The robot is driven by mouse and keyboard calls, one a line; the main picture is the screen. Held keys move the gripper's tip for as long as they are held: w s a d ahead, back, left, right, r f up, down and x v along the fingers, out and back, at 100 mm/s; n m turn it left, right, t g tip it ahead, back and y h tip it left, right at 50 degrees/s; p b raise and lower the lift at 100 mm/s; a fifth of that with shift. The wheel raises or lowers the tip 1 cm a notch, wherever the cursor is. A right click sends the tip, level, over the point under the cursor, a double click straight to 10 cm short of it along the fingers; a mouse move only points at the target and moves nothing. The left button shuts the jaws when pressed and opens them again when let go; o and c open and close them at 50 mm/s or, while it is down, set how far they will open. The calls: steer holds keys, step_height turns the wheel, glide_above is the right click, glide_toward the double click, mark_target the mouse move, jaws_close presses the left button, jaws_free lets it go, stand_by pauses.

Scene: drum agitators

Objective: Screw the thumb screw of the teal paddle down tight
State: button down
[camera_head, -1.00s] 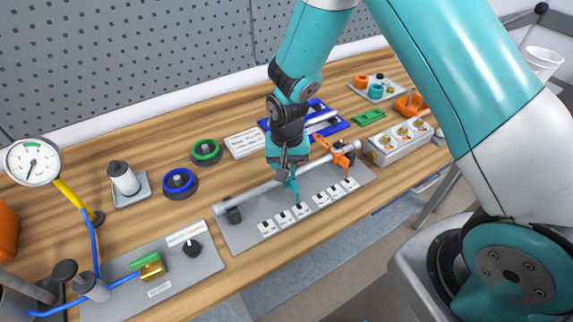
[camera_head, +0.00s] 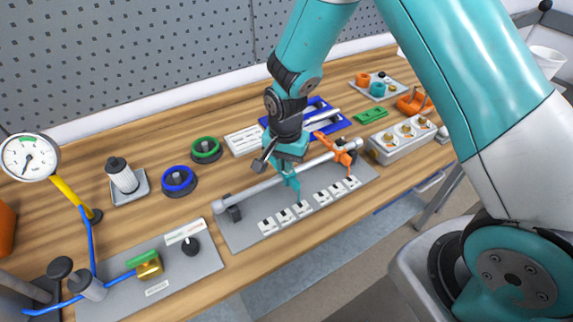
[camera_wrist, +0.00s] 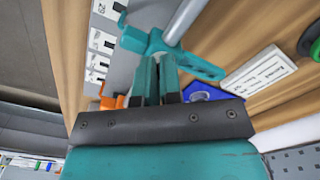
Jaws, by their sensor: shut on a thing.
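The teal paddle (camera_head: 295,184) sits on the grey shaft (camera_head: 255,191) and hangs down at its front, above the row of white labels. In the wrist view the teal paddle (camera_wrist: 203,67) shows its clamp around the shaft, right beyond my fingertips. My gripper (camera_head: 289,165) is over the paddle's clamp from above, its jaws shut on the thumb screw. In the wrist view my gripper (camera_wrist: 158,62) has its two teal fingers close together against the clamp. The thumb screw itself is hidden between the fingers.
An orange paddle (camera_head: 341,153) sits on the same shaft to the right. A white block with several brass knobs (camera_head: 402,141) stands farther right. A blue tray (camera_head: 333,122) lies behind my gripper. Green (camera_head: 206,150) and blue (camera_head: 179,181) rings stand to the left.

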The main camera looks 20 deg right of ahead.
steer(key=m, duration=0.3)
steer(key=m+b, duration=0.1)
steer(key=shift+w+a+m, duration=0.15)
steer(key=shift+w+m, duration=0.1)
steer(key=shift+m, duration=0.05)
steer(key=shift+w+r+m+b, duration=0.15)
steer(key=shift+m+b, duration=0.1)
steer(key=shift+m, duration=0.65)
steer(key=shift+w+m+b, duration=0.1)
steer(key=shift+m+b, duration=0.1)
steer(key=shift+m, duration=0.7)
steer(key=c, duration=1.3)
jaws_free()
steer(key=shift+s, duration=0.1)
step_height(320, 180, up, 17)
steer(key=b, duration=0.3)
steer(key=shift+r, duration=0.2)
